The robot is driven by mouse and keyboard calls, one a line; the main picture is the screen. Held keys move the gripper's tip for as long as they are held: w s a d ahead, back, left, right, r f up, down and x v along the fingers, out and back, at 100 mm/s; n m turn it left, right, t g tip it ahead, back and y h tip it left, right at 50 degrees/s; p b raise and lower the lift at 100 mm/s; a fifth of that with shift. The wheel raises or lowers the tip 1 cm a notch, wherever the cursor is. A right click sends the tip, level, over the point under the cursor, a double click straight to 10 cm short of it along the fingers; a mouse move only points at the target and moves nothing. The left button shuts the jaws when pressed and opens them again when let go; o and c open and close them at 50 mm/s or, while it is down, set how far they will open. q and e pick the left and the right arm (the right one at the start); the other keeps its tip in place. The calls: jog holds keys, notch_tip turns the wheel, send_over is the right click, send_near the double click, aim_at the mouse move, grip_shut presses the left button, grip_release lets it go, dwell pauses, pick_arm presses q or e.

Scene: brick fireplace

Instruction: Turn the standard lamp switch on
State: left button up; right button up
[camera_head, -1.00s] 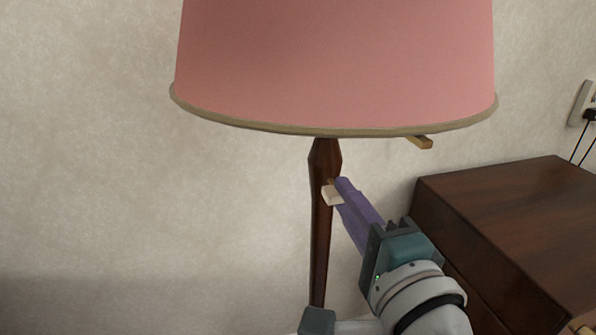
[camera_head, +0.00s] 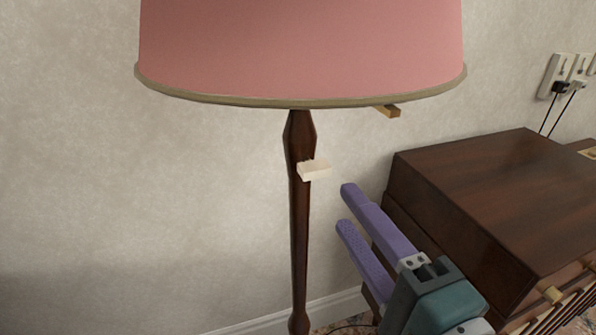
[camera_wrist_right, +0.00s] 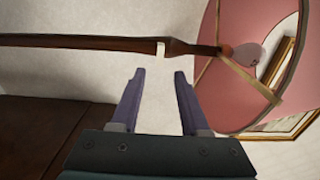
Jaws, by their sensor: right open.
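The standard lamp has a pink shade (camera_head: 300,50) and a dark wooden pole (camera_head: 299,240). A small cream switch (camera_head: 314,170) sits on the pole below the shade; it also shows in the right wrist view (camera_wrist_right: 160,49). My right gripper (camera_head: 345,207) is open and empty, its two purple fingers apart, to the right of the pole and a little below the switch. In the right wrist view the fingers (camera_wrist_right: 159,73) point toward the pole, with the switch just beyond the gap between them. My left gripper does not show in these views.
A dark wooden cabinet (camera_head: 490,195) stands right of the lamp, close beside my right gripper. Wall sockets (camera_head: 570,75) with plugged cables are at the far right. The wall left of the lamp is clear.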

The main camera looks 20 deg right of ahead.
jog(key=shift+s, duration=0.95)
